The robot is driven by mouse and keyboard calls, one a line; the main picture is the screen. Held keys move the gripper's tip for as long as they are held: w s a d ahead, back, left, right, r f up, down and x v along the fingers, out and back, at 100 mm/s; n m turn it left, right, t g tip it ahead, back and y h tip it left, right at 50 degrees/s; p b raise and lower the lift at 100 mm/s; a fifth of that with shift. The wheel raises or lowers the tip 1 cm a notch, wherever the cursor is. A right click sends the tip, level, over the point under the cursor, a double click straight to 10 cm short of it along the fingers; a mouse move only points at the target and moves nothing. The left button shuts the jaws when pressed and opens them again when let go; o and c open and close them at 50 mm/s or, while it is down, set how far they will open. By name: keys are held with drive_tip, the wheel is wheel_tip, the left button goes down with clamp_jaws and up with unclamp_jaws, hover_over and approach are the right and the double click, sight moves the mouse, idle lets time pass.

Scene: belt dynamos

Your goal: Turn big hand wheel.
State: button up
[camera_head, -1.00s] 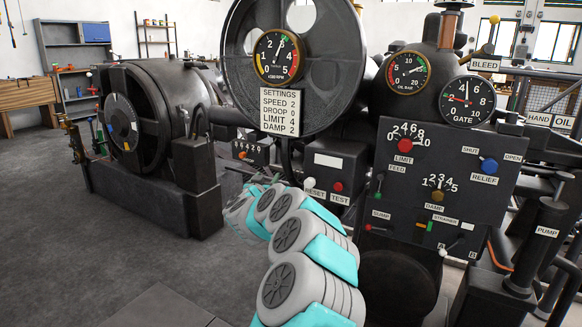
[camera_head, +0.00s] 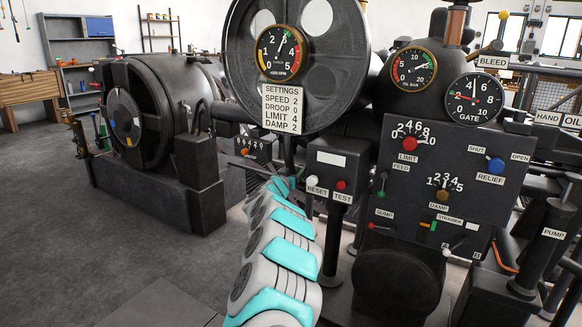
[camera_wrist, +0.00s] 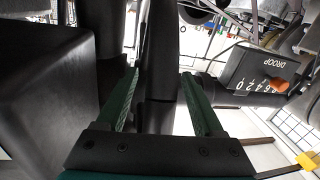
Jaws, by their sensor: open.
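A large dark wheel (camera_head: 343,82) with round holes stands upright at the top centre of the head view, behind a round rpm gauge (camera_head: 282,52). No label marks it as the hand wheel, so I cannot tell if it is the one named. In the wrist view my gripper (camera_wrist: 160,80) is open, its two green fingers apart. A dark upright bar (camera_wrist: 161,60) shows between and beyond them; I cannot tell whether they touch it. In the head view my gripper is hidden past the end of my arm, below the large wheel.
A DROOP box (camera_wrist: 262,72) with an orange knob is at the right of the wrist view. The RESET/TEST box (camera_head: 338,170) stands right of my arm. A control panel (camera_head: 440,190) fills the right side. A dark dynamo (camera_head: 150,120) is at left; floor before it is clear.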

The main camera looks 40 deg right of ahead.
drive_tip(key=shift+w+d, duration=0.25)
drive_tip(key=shift+d, duration=0.15)
drive_tip(key=shift+c, duration=0.3)
clamp_jaws()
idle(1.1)
